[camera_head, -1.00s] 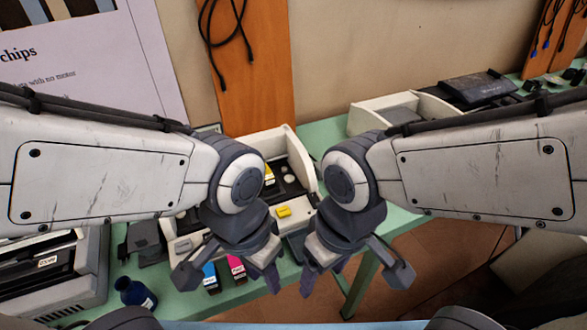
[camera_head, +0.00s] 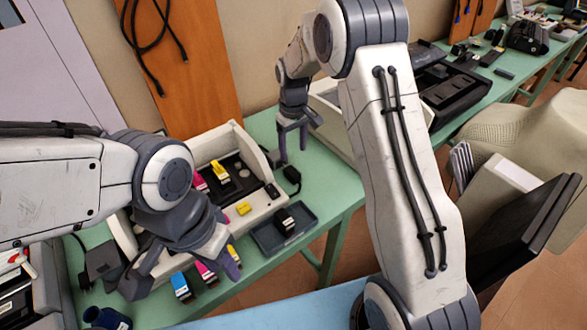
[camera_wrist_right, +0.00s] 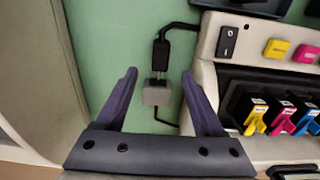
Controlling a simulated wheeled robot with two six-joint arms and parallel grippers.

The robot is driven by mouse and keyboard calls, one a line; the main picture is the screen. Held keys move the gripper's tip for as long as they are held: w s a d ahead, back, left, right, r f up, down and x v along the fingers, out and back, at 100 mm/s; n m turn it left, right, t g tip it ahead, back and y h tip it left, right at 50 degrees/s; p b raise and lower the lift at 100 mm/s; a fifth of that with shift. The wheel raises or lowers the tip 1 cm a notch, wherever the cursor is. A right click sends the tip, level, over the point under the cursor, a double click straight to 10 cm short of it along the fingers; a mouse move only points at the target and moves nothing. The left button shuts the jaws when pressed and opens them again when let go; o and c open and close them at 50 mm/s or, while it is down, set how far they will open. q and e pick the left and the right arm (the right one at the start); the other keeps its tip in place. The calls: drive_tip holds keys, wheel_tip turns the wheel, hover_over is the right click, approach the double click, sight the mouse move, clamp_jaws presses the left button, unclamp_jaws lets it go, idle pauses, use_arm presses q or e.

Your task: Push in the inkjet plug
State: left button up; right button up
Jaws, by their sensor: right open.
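The black inkjet plug (camera_wrist_right: 161,50) is in the right wrist view, its cable running right to the printer (camera_wrist_right: 205,85). Its metal prongs show in a narrow gap above a small grey socket block (camera_wrist_right: 156,96), so it is not fully seated. My right gripper (camera_wrist_right: 157,88) is open, its fingers on either side of the grey block and not visibly touching it. In the head view my right gripper (camera_head: 293,156) points down at the green table, beside the black plug (camera_head: 292,174). My left gripper (camera_head: 228,262) hangs over the printer's front; its jaw opening is unclear.
The printer (camera_head: 140,238) holds coloured cartridges (camera_head: 219,172). More cartridges (camera_head: 181,287) lie in front of it. A dark tray (camera_head: 268,238) holds a black cartridge (camera_head: 284,221). A white device (camera_head: 330,105) stands just right of my right gripper. Some green table (camera_head: 322,175) is bare.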

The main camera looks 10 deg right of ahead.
sight(293, 172)
wheel_tip(293, 172, down, 10)
drive_tip(key=shift+s+r+p, duration=0.1)
drive_tip(key=shift+r+p, duration=0.15)
drive_tip(key=shift+p, duration=0.35)
clamp_jaws()
idle(1.1)
